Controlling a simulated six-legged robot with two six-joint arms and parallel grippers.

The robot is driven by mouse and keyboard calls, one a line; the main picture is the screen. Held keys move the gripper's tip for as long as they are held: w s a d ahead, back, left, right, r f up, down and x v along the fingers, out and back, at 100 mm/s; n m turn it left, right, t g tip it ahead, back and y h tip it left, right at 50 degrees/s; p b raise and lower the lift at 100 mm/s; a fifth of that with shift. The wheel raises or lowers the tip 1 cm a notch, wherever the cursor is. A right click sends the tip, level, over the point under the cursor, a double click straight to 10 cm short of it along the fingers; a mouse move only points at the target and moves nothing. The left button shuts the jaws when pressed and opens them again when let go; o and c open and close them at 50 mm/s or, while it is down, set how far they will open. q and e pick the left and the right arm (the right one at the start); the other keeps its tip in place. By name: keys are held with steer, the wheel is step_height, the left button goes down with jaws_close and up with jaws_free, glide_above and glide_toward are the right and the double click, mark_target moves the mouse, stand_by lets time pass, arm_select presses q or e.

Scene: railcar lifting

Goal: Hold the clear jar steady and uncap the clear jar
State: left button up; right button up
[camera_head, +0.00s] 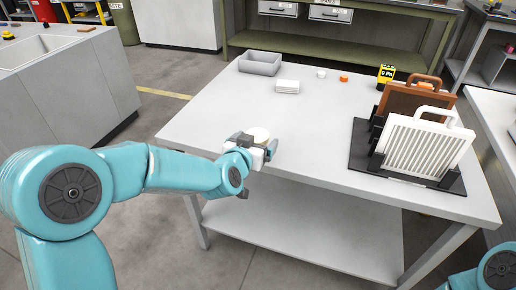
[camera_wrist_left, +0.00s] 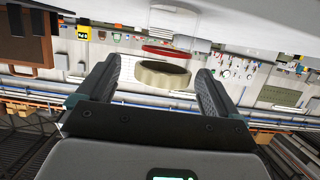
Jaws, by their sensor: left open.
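The clear jar's round cream cap (camera_head: 258,134) shows on the table near its front edge. The jar body is mostly hidden behind my left gripper and wrist. My left gripper (camera_head: 257,146) is open, with its fingers at either side of the cap in the head view. In the left wrist view, the cream round cap (camera_wrist_left: 163,75) stands between the two open fingers, with a visible gap on each side. I cannot tell whether the fingers touch the jar. My right gripper is out of view.
A black rack (camera_head: 362,147) with brown and white handled panels stands at right. The table's middle is clear.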

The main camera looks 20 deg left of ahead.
mark_target(260, 135)
arm_select(q)
steer(key=x, duration=0.4)
steer(key=shift+w+a, duration=0.2)
steer(key=shift+w, duration=0.1)
steer(key=c, duration=1)
steer(key=shift+c, duration=0.2)
steer(key=shift+r, duration=0.1)
step_height(260, 135, up, 20)
steer(key=p, duration=0.9)
steer(key=shift+p, duration=0.35)
steer(key=shift+o, duration=0.3)
